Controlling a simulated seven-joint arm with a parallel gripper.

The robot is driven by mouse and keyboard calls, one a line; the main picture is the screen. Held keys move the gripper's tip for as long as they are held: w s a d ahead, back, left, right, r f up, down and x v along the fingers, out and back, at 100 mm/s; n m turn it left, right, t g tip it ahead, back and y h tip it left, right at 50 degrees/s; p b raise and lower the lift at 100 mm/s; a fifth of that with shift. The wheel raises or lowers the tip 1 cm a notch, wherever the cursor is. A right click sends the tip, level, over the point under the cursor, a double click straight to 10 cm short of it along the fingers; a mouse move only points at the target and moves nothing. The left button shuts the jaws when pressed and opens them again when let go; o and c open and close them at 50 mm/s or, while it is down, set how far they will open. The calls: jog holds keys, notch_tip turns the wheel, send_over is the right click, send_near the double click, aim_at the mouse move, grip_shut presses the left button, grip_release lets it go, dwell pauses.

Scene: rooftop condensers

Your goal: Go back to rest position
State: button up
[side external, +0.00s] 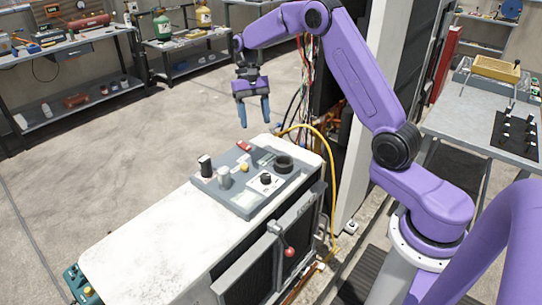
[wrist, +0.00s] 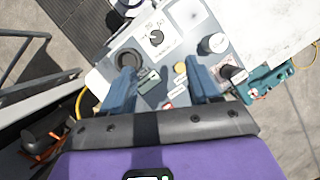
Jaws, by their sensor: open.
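My gripper (side external: 256,112) hangs in the air above the far end of the white cabinet (side external: 150,235), its blue fingers pointing down. In the wrist view the two blue fingers (wrist: 162,85) stand apart with nothing held between them. Below them is a grey control panel (side external: 228,192) on the cabinet top. It carries a black knob (wrist: 156,38), a light grey cylinder (wrist: 213,43), a dark round ring (wrist: 124,65), a yellow button (wrist: 180,68) and a red part (side external: 243,146). The fingers are clear of the panel in the side view.
A red-knobbed lever (side external: 289,252) sticks out of the cabinet's front. A yellow cable (side external: 328,150) loops beside the cabinet. Workbenches stand at the back left (side external: 70,58) and at the right (side external: 470,125). Open concrete floor (side external: 130,150) lies left of the cabinet.

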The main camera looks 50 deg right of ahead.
jog(key=s+a+r+n+t+h, duration=0.1)
jog(key=s+a+r+n, duration=0.1)
jog(key=s+a+n, duration=0.35)
jog(key=s+a+r+n+t+h, duration=0.1)
jog(key=s+a+r+n, duration=0.2)
jog(key=s+a, duration=0.55)
jog(key=s+d+f+n+t, duration=0.1)
jog(key=s+n, duration=0.4)
jog(key=s, duration=0.5)
jog(key=s+d+f+n, duration=0.1)
jog(key=s+n, duration=0.3)
jog(key=s, duration=0.7)
jog(key=shift+s+d+n+t, duration=0.2)
jog(key=shift+d+n+t, duration=0.2)
jog(key=shift+d, duration=0.2)
